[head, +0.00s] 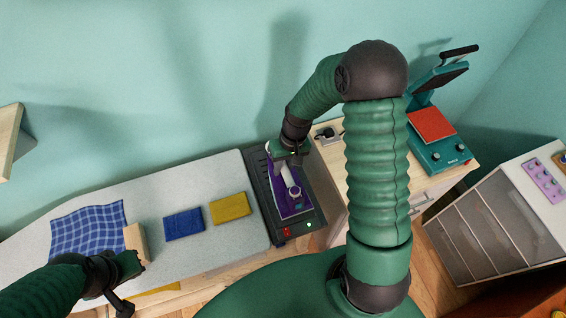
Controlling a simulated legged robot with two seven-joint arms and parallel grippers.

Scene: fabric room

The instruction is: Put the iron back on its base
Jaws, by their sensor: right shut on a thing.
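A purple iron (294,203) with a pale handle is over the dark base (255,170) at the right end of the ironing board. My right gripper (286,165) reaches down from above and is shut on the iron, partly hiding it. The iron lies within the base's outline; I cannot tell whether it fully touches the base. Small red and green lights show on the base's front edge. My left gripper (135,262) is at the lower left, by a wooden block at the board's front edge; its fingers are not clear.
The grey ironing board (180,195) holds a blue checked cloth (88,230), a folded blue cloth (184,223) and a folded yellow cloth (230,207). A teal heat press (437,150) stands on a wooden cabinet at the right. A drawer unit (495,235) is farther right.

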